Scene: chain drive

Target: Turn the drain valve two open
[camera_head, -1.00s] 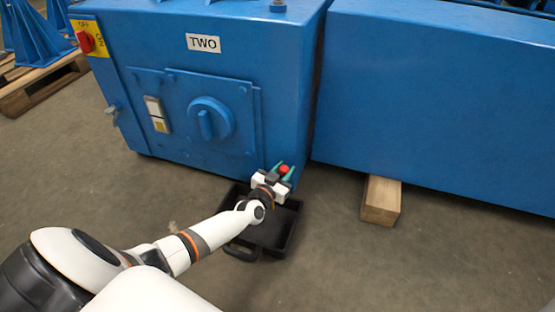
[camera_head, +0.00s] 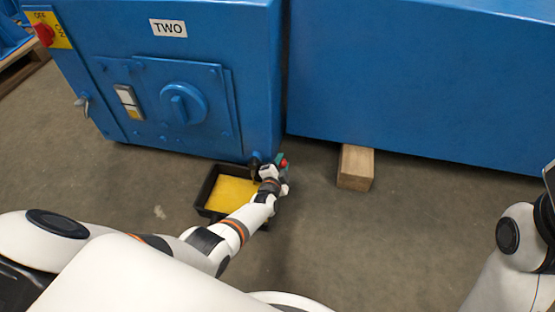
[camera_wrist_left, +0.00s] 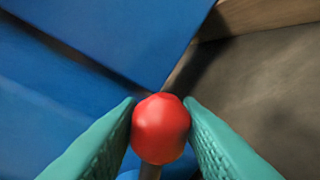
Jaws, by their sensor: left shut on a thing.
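The blue machine labelled TWO (camera_head: 168,28) stands with a drain valve at its lower right corner. The valve's red knob (camera_head: 284,163) sits between the fingertips of my left gripper (camera_head: 279,162). In the left wrist view the red knob (camera_wrist_left: 160,128) is held between the two green fingers, with a thin stem below it. My left gripper is shut on it. A black tray (camera_head: 205,192) lies on the floor under the valve, with yellow liquid (camera_head: 232,193) in it. The valve body is mostly hidden by the gripper. My right arm shows at the right edge; its gripper is out of view.
A wooden block (camera_head: 355,168) stands right of the valve under a second blue housing (camera_head: 420,80). The machine's front bears a round blue handle (camera_head: 183,103) and a red switch (camera_head: 44,34). The floor in front is mostly clear.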

